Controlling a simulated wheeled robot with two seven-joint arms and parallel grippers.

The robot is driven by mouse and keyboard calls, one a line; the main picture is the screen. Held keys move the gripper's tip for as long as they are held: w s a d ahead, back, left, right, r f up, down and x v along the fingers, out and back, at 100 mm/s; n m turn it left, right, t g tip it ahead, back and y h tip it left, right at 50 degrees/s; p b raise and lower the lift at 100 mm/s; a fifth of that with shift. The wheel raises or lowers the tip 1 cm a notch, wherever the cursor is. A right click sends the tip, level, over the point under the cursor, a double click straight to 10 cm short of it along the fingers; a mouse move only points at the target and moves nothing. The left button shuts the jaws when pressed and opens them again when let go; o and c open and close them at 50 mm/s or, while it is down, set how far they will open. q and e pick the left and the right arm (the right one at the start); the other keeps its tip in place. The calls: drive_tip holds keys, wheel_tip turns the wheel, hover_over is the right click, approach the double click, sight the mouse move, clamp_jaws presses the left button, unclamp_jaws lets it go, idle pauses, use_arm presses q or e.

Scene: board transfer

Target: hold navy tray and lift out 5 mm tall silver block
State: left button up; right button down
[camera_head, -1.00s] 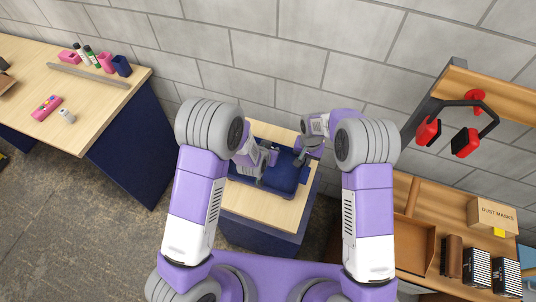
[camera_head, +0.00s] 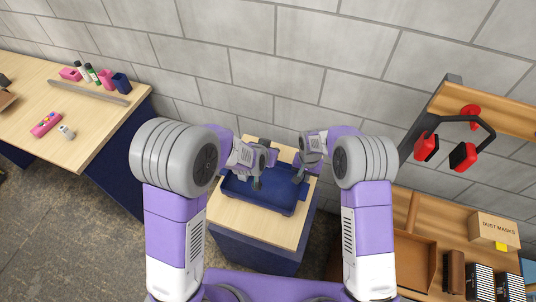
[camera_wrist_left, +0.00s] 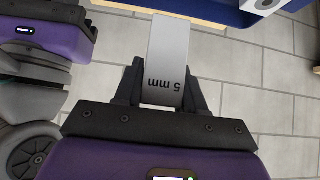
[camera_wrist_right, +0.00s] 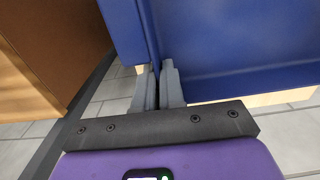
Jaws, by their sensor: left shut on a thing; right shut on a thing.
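The navy tray (camera_head: 262,196) sits on a small wooden-topped stand below my arms. My right gripper (camera_head: 300,176) is shut on the tray's right side; the right wrist view shows its fingers (camera_wrist_right: 160,84) closed on a navy wall (camera_wrist_right: 150,32). My left gripper (camera_head: 262,168) is over the tray's back part. In the left wrist view its fingers (camera_wrist_left: 162,92) are shut on the silver block (camera_wrist_left: 168,48), a flat grey bar marked "5 mm". A corner of the tray also shows there (camera_wrist_left: 222,16).
The stand's wooden top (camera_head: 250,220) is bare in front of the tray. A wall (camera_head: 275,55) rises behind. A workbench (camera_head: 85,135) with small items stands at left. At right are shelves with a dust-mask box (camera_head: 494,229) and red ear defenders (camera_head: 463,156).

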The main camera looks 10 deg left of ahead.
drive_tip(key=c, duration=1.2)
unclamp_jaws()
drive_tip(key=shift+o, duration=0.2)
wheel_tip(320, 180, up, 12)
drive_tip(key=shift+s, duration=0.1)
